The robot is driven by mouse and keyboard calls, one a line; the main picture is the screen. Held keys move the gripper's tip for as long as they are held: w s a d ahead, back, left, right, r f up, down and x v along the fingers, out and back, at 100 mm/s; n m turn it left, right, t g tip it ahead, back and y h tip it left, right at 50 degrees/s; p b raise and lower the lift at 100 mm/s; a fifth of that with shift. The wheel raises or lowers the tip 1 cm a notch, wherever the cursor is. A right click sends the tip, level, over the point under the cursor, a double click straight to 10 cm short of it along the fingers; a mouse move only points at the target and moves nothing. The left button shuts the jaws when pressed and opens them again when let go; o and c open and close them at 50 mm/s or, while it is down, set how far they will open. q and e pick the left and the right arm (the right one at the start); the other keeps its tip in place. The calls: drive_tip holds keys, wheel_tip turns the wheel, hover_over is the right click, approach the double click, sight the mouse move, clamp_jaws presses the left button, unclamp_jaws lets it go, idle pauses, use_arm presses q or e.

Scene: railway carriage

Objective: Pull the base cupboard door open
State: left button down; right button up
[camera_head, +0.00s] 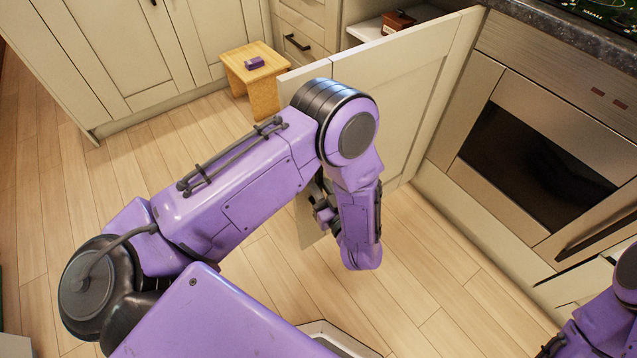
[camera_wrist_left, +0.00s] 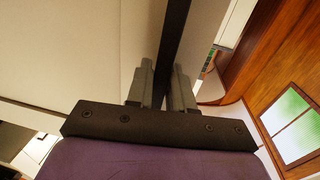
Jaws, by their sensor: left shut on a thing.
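The cream base cupboard door (camera_head: 405,85) stands swung well out from its cabinet, left of the oven. My left arm reaches across it, and my left gripper (camera_head: 322,207) is at the door's free side, partly hidden by my wrist. In the left wrist view, the two grey fingers of my left gripper (camera_wrist_left: 160,88) are shut on a dark bar, the door handle (camera_wrist_left: 173,40), beside the pale door panel (camera_wrist_left: 75,50). Part of my right arm shows at the lower right of the head view; its gripper does not show.
The open cupboard (camera_head: 375,27) holds a brown box (camera_head: 398,20). A wooden stool (camera_head: 255,75) with a small purple item (camera_head: 254,63) stands behind the door. The oven (camera_head: 535,145) is at right. Wooden floor (camera_head: 160,150) is clear at left.

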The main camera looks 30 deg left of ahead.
use_arm(q)
drive_tip(key=c, duration=1.1)
unclamp_jaws()
drive_tip(key=shift+s+d, duration=0.1)
drive_tip(key=v, duration=1)
drive_tip(key=shift+d+b, duration=0.15)
drive_tip(key=shift+b, duration=0.2)
drive_tip(key=shift+f, duration=0.1)
